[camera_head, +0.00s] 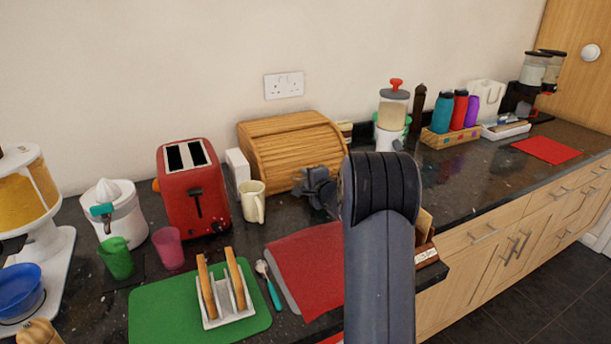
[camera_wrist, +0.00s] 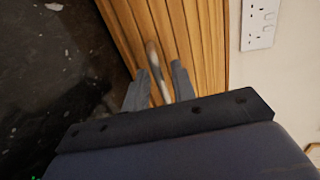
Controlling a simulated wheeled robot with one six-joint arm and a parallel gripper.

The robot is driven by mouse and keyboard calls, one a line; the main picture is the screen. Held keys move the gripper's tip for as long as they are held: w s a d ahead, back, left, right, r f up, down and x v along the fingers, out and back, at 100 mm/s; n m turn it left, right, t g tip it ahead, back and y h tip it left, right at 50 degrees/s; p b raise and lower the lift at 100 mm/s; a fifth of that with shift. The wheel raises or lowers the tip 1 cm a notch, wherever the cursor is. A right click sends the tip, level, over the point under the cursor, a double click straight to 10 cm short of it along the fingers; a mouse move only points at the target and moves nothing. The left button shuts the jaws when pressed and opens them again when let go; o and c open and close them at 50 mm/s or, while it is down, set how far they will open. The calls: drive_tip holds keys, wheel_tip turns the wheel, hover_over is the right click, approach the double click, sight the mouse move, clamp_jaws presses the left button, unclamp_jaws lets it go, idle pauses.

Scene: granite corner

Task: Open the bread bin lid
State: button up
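The bread bin (camera_head: 262,128) is a wooden box with a slatted roll-top lid (camera_head: 300,150), standing against the wall. The lid is down. My gripper (camera_wrist: 160,72) is open, with one finger on each side of the handle. Small gaps show between the fingers and the handle.
A cream mug (camera_head: 252,203), a white box (camera_head: 237,166) and a red toaster (camera_head: 192,190) stand left of the bin. A red mat (camera_head: 308,265) lies in front. A toast rack (camera_head: 226,305) stands on a green board (camera_head: 160,315). A lidded jar (camera_head: 392,108) stands to the right.

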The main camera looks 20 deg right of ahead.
drive_tip(key=shift+w+f, duration=0.1)
drive_tip(key=shift+w, duration=0.4)
drive_tip(key=shift+c, duration=0.5)
clamp_jaws()
